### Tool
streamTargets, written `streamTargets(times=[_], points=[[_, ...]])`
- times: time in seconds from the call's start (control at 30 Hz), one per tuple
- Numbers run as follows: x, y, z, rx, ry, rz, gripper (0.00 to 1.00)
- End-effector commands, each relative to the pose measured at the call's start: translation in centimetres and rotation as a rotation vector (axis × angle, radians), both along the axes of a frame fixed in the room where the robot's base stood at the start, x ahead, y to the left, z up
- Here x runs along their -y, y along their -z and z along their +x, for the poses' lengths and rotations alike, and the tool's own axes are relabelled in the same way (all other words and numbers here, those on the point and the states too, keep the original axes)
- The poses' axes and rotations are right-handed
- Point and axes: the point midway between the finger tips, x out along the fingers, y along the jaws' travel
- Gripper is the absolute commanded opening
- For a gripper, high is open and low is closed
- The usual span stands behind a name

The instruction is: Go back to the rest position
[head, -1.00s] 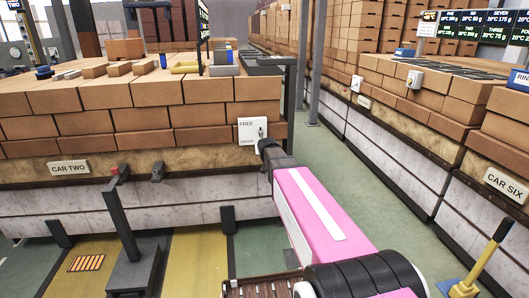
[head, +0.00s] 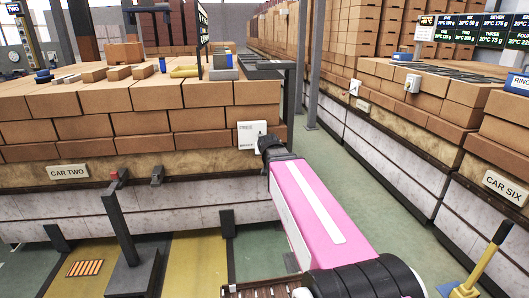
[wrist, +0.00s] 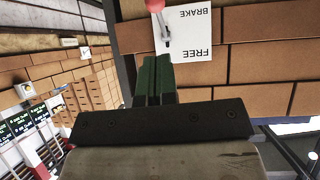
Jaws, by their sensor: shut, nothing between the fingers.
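My gripper (head: 264,141) is at the end of my pink arm, in front of the brick stack on the car labelled CAR TWO. In the wrist view its dark green fingers (wrist: 155,75) are together with nothing between them. A white plate (head: 246,134) is on the bricks just beyond the gripper. In the wrist view the plate (wrist: 192,36) reads FREE and BRAKE, upside down. A lever with a red knob (wrist: 155,5) stands at the plate's edge, beyond the fingertips. I cannot tell how far the fingertips are from it. My gripper partly hides the plate in the head view.
The CAR TWO brick stack (head: 150,122) fills the left, with loose bricks and small items on top. The CAR SIX stack (head: 440,95) runs along the right. A green floor aisle (head: 355,170) lies between them. A dark post (head: 120,228) stands at the lower left.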

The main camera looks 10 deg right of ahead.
Motion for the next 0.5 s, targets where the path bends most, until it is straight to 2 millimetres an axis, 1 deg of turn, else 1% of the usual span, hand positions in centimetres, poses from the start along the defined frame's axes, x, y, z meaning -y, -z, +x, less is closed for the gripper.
streamTargets(times=[0.37,0.47,0.5], points=[[0.0,0.0,-0.2,-0.002,0.0,0.0,0.0],[0.2,1.2,-0.8,-0.036,0.002,0.0,0.0],[0.3,2.2,-1.3,-0.068,0.005,0.001,0.0]])
